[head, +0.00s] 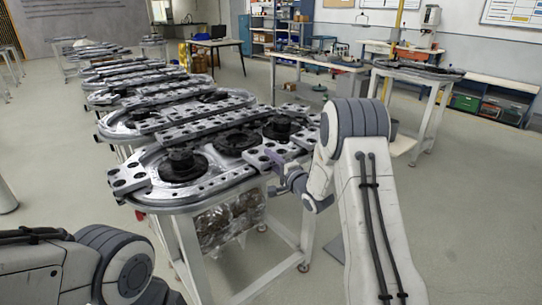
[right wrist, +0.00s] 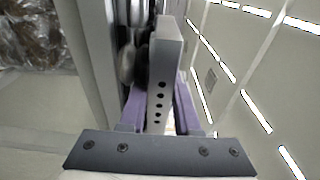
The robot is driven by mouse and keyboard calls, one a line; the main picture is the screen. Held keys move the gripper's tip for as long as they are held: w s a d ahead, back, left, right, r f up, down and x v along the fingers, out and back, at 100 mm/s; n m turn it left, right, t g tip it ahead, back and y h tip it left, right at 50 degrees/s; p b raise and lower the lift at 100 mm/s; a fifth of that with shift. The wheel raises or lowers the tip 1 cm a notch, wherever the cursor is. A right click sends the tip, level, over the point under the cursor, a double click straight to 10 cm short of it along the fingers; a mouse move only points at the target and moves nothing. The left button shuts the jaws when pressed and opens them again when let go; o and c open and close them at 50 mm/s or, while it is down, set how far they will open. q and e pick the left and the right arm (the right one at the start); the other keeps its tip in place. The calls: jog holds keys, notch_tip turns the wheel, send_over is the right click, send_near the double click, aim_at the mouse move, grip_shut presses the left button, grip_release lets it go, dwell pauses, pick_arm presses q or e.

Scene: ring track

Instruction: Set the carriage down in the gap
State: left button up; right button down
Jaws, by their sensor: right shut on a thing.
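The nearest ring track (head: 215,192) is a silver oval with dark round hubs inside, on a white-legged stand. Grey carriages with dark holes sit along its far side, and another carriage (head: 128,180) is at its left end. My right gripper (head: 277,163) is at the track's right front edge. Its purple fingers are shut on a carriage (right wrist: 164,75), a grey plate with a row of holes, standing between them in the right wrist view. I cannot tell whether the held carriage touches the rail, and the gap beside it is partly hidden. My left gripper is out of view.
More ring tracks (head: 170,98) stand in a row behind. A clear bag of dark parts (head: 228,222) hangs under the near track. A workbench (head: 318,60) and another track stand (head: 418,70) are at the back right.

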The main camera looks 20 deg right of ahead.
jog(key=shift+r, duration=0.1)
jog(key=shift+f, duration=0.25)
jog(key=c, duration=0.6)
grip_release()
jog(key=shift+f, duration=0.2)
jog(key=shift+r, duration=0.1)
